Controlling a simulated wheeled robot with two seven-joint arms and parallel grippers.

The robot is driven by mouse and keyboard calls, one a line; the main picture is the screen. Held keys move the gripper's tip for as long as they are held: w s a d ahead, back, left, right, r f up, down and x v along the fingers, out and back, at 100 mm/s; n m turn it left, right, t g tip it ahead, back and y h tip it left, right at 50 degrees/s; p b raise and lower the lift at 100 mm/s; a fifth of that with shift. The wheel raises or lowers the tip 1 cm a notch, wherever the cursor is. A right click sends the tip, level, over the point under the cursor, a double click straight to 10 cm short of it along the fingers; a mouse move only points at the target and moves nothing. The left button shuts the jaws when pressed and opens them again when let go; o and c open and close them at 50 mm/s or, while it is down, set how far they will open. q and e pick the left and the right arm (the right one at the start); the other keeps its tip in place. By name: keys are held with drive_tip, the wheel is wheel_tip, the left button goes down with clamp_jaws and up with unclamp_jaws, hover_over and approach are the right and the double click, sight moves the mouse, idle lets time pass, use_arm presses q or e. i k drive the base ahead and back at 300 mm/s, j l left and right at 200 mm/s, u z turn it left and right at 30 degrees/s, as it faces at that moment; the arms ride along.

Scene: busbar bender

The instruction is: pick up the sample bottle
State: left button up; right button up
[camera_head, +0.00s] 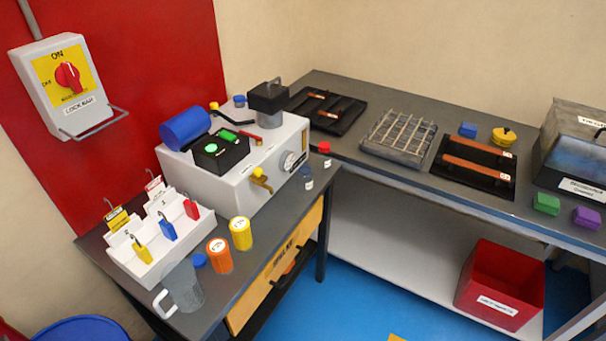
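No gripper of mine shows in the head view. Two small bottles stand at the right edge of the near bench beside the machine: one with a blue cap (306,170) and one with a red cap (324,147). Each has a small white label, too small to read. Their bodies are dark or clear and hard to make out against the bench. I cannot tell which of them is the sample bottle. An orange labelled container (220,259) and a yellow one (241,238) stand upright nearer the front.
A clear jug (184,287) stands at the front bench corner, beside a white rack (153,240) with coloured padlocks. The white machine (234,165) fills the bench's back. The far bench holds a wire grid (398,138) and dark trays. A red bin (501,285) sits below.

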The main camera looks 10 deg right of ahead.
sight(305, 175)
drive_tip(key=i+l+z, duration=0.1)
drive_tip(key=i+l, duration=0.15)
drive_tip(key=l, duration=0.2)
drive_tip(key=i+l, duration=0.2)
drive_tip(key=l, duration=0.2)
drive_tip(key=i+l+z, duration=0.15)
drive_tip(key=l, duration=0.3)
drive_tip(key=i, duration=0.1)
